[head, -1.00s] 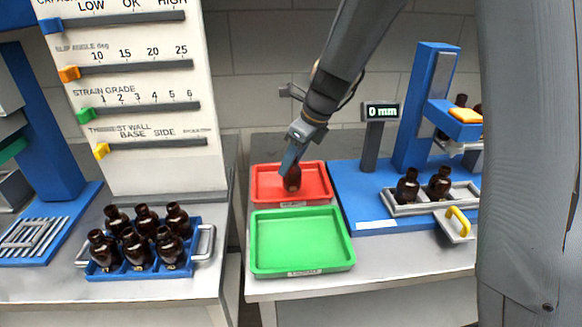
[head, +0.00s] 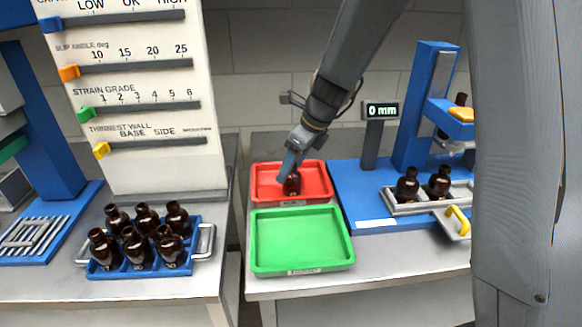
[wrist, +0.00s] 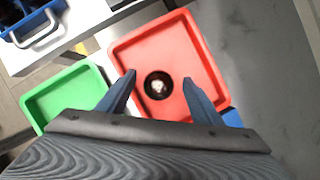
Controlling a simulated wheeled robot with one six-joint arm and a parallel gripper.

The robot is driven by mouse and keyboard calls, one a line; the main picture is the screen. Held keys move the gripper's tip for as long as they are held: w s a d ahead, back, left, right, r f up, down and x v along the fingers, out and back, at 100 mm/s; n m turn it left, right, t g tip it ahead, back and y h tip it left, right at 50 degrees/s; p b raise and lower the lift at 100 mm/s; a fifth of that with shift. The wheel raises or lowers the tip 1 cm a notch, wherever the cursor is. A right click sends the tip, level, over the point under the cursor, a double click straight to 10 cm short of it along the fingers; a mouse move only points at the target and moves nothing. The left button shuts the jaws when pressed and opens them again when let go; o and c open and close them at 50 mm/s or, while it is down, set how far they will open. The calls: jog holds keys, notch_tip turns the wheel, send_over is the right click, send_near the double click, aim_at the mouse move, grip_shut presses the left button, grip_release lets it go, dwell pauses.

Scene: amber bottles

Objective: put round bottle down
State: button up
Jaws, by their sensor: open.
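A dark amber round bottle (head: 292,184) stands in the red tray (head: 262,196), and it also shows from above in the wrist view (wrist: 158,86). My gripper (head: 287,174) is over the red tray at the bottle. In the wrist view my gripper (wrist: 159,77) is open, with one finger on each side of the bottle and a gap on both sides. The bottle looks upright on the tray floor. In the head view my gripper hides part of the bottle.
A green empty tray (head: 300,241) lies in front of the red one. At the left, a blue rack (head: 150,270) holds several amber bottles. At the right, a blue gauge stand (head: 413,120) has two bottles in a grey holder (head: 398,208). A display post (head: 371,145) stands behind.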

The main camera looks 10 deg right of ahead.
jog(key=b+v, duration=0.2)
jog(key=v, duration=1)
jog(key=s+d+f+n+h, duration=0.1)
jog(key=s+d+f+n, duration=0.2)
jog(key=s+n, duration=0.3)
jog(key=s+d+f+n+g+h, duration=0.1)
jog(key=s+d+f+n, duration=0.2)
jog(key=s+f+n, duration=0.3)
jog(key=s+d+f+n+h, duration=0.1)
jog(key=s+d+f+n, duration=0.2)
jog(key=n, duration=0.9)
jog(key=shift+s+f+n+h, duration=0.1)
jog(key=shift+s+f, duration=0.2)
jog(key=shift+s, duration=0.4)
jog(key=shift+s+f+n+h, duration=0.1)
jog(key=shift+s+f, duration=0.25)
jog(key=shift+s, duration=0.35)
jog(key=shift+s+f+n+h, duration=0.1)
jog(key=shift+s+f, duration=0.2)
jog(key=shift+s, duration=0.35)
jog(key=shift+s+f+n, duration=0.1)
jog(key=shift+s+n, duration=0.1)
jog(key=shift+n, duration=0.1)
